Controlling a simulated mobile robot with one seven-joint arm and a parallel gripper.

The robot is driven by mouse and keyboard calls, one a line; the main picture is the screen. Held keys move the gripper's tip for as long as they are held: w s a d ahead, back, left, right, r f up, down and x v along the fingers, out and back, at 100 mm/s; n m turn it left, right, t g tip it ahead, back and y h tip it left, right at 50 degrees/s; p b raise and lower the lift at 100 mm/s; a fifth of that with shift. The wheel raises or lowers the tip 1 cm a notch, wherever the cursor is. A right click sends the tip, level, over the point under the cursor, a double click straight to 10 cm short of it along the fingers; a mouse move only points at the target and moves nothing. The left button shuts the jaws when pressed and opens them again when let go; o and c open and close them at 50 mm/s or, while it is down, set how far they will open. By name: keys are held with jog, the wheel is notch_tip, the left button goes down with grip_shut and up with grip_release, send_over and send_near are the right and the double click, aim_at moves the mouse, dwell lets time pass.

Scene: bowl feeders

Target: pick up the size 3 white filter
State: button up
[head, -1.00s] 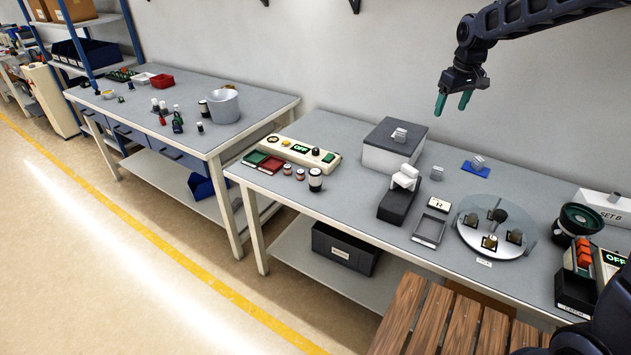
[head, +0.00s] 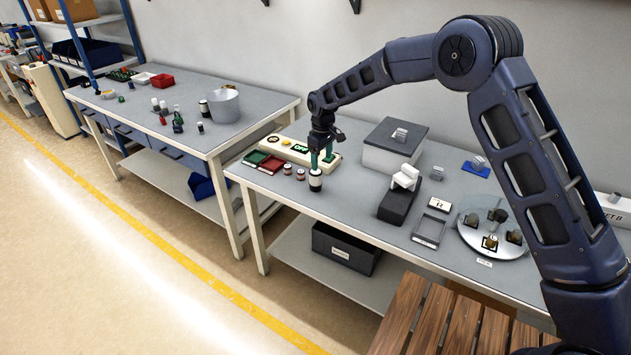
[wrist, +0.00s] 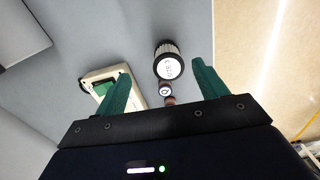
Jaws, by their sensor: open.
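A white filter with dark bands (head: 316,183) stands upright near the front edge of the right table. Its round white top faces the camera in the wrist view (wrist: 168,68), with lettering too small to read surely. My gripper (head: 322,161) is open, green fingers pointing down, just above and behind the filter in the head view. In the wrist view the filter shows between the fingertips (wrist: 161,72) and beyond them, nearer the right finger. I cannot see any contact. Two smaller capped cylinders (head: 300,174) (head: 287,169) stand left of it.
A control panel with a green display (head: 300,149) lies behind the gripper. Red and green trays (head: 270,164) are to the left. A grey-topped box (head: 392,145) and a dark block with white pieces (head: 398,205) stand to the right.

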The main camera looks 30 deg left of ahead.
aim_at(318, 172)
jog(key=shift+s+a+f, duration=0.5)
jog(key=shift+a+f, duration=0.05)
jog(key=shift+f, duration=0.15)
notch_tip(318, 172, down, 5)
jog(key=shift+f, duration=0.2)
jog(key=shift+a+f, duration=0.25)
jog(key=shift+f, duration=1.05)
jog(key=shift+a+f, duration=0.25)
jog(key=shift+f, duration=1)
jog(key=shift+c, duration=0.4)
jog(key=c, duration=1)
